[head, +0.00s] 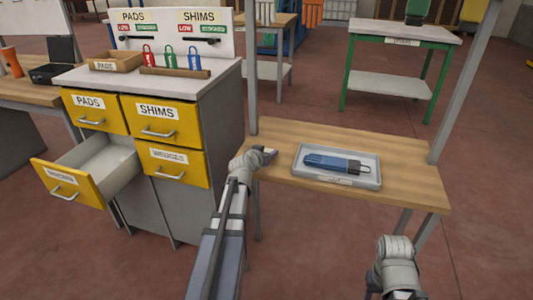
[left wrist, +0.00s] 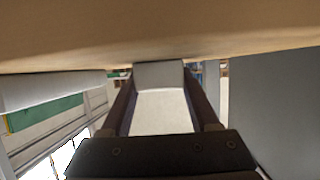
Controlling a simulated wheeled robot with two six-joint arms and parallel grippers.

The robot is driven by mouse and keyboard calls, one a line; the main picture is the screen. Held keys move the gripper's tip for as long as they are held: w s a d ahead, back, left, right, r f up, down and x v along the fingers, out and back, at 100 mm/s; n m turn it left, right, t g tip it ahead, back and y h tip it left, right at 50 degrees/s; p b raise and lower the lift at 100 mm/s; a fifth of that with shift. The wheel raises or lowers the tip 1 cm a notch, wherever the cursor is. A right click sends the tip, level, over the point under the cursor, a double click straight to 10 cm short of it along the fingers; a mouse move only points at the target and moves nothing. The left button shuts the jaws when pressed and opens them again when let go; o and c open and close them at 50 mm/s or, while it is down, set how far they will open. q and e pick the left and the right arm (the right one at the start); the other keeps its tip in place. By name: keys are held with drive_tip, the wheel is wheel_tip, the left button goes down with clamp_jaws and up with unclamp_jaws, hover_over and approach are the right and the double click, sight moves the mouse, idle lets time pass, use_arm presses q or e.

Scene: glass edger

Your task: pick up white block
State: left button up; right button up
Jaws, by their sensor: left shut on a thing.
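My left gripper (head: 267,154) is at the left end of the wooden table, beside the drawer cabinet. In the left wrist view its two dark fingers are shut on a white block (left wrist: 160,110), one finger on each side. In the head view the block cannot be made out at the gripper. My right arm shows at the lower right of the head view, in front of the table; its fingers cannot be made out.
The wooden table (head: 405,170) bears a grey tray (head: 372,182) with a blue tool (head: 332,162). The grey cabinet (head: 222,125) has yellow drawers; the lower left drawer (head: 100,165) is open. A post rises at the table's back left. A green-framed table (head: 400,80) stands behind.

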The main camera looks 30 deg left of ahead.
sight(267, 150)
use_arm(q)
wheel_tip(267, 150, up, 10)
drive_tip(key=p, duration=1)
drive_tip(key=shift+r, duration=0.15)
